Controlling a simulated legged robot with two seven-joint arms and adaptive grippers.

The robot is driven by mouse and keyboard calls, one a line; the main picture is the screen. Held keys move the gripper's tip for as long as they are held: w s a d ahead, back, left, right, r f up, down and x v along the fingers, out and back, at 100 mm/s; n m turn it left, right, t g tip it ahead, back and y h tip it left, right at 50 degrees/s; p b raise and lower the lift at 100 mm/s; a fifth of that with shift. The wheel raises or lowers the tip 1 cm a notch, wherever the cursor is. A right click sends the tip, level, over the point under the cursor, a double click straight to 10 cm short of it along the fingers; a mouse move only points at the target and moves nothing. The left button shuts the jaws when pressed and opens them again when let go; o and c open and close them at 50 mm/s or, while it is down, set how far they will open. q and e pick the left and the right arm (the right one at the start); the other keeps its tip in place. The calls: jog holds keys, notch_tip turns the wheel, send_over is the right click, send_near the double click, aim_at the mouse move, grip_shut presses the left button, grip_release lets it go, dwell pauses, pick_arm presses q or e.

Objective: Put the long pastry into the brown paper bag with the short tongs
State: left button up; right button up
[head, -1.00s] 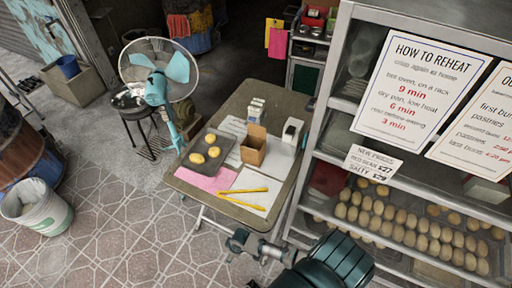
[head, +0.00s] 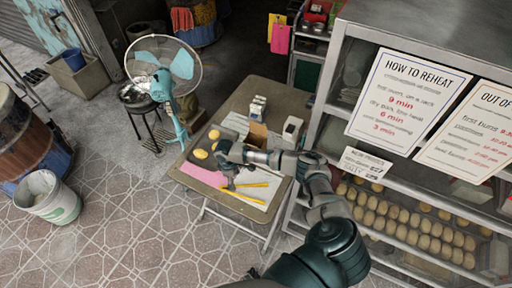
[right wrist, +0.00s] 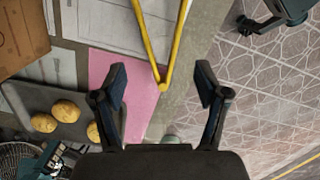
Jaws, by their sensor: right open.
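The yellow tongs (head: 250,184) lie on the table, partly over a white sheet. In the right wrist view their two arms (right wrist: 150,42) meet at a bend between my fingers. My right gripper (head: 230,184) is open above the tongs and the table; it also shows in the right wrist view (right wrist: 162,78), holding nothing. The brown paper bag (head: 257,131) stands upright behind my right wrist, which hides its lower part; its side shows in the right wrist view (right wrist: 22,35). I cannot make out a long pastry.
A dark tray (right wrist: 70,98) with round yellow pastries (right wrist: 66,110) lies left of the tongs. A pink sheet (right wrist: 108,72) lies beside it. White cartons (head: 292,130) stand behind. A glass-fronted pastry cabinet (head: 335,125) closes the right side; a fan (head: 165,75) stands at the left.

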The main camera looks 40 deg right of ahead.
jog(key=shift+f, duration=0.15)
jog(key=b, duration=0.6)
send_over(238, 192)
jog(key=f, duration=0.5)
jog(key=shift+w+f, duration=0.2)
jog(key=shift+w, duration=0.05)
notch_tip(238, 192, down, 3)
jog(key=shift+s+r, duration=0.1)
jog(key=shift+r, duration=0.1)
jog(key=shift+f, duration=0.35)
jog(key=shift+c, duration=0.3)
jog(key=c, duration=0.6)
jog(key=shift+c, duration=0.2)
